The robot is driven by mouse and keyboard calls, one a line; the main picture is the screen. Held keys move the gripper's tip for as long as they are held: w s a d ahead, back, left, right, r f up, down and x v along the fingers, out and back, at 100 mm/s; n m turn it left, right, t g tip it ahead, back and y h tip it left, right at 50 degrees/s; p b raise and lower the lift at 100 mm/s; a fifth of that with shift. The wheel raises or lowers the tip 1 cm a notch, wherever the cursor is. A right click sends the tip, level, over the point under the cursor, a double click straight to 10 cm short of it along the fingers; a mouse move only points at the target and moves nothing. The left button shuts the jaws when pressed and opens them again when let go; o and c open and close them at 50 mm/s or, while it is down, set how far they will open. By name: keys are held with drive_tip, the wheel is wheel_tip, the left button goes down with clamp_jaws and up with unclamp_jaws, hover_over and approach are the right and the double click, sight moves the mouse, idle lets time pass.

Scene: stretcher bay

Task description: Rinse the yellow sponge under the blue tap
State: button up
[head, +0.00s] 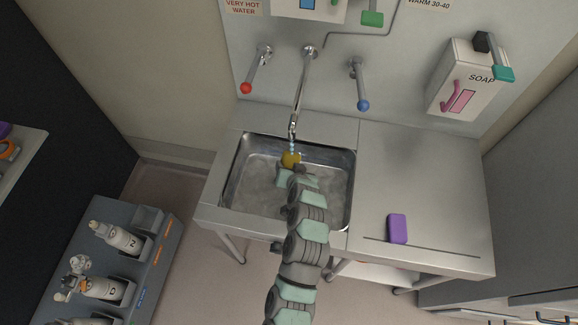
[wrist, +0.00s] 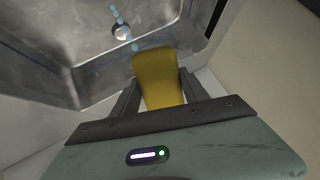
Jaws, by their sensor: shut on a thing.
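The yellow sponge (head: 291,159) is over the sink basin (head: 232,190), under the spout (head: 293,130) of the middle faucet. My gripper (wrist: 158,92) is shut on the yellow sponge, which shows between the two fingers in the wrist view (wrist: 157,68). In the head view my wrist hides most of the fingers. Blue drops of water fall from the spout to the sponge. In the wrist view the drops run past the drain (wrist: 121,31) to the sponge's far edge. The blue-knobbed tap lever (head: 363,104) hangs on the wall right of the spout.
A red-knobbed lever (head: 246,88) is left of the spout, under a "very hot water" sign. A soap dispenser (head: 461,85) hangs at the right. A purple block (head: 397,229) lies on the otherwise clear drainboard (head: 440,195). Bottles stand in a rack (head: 160,255) at lower left.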

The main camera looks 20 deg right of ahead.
drive_tip(key=shift+s+a+f, duration=0.1)
drive_tip(key=shift+s, duration=0.8)
drive_tip(key=s+b, duration=0.1)
drive_tip(key=s, duration=0.5)
drive_tip(key=shift+a, duration=0.3)
idle(0.5)
drive_tip(key=v, duration=0.6)
drive_tip(key=shift+s, duration=0.3)
idle(0.6)
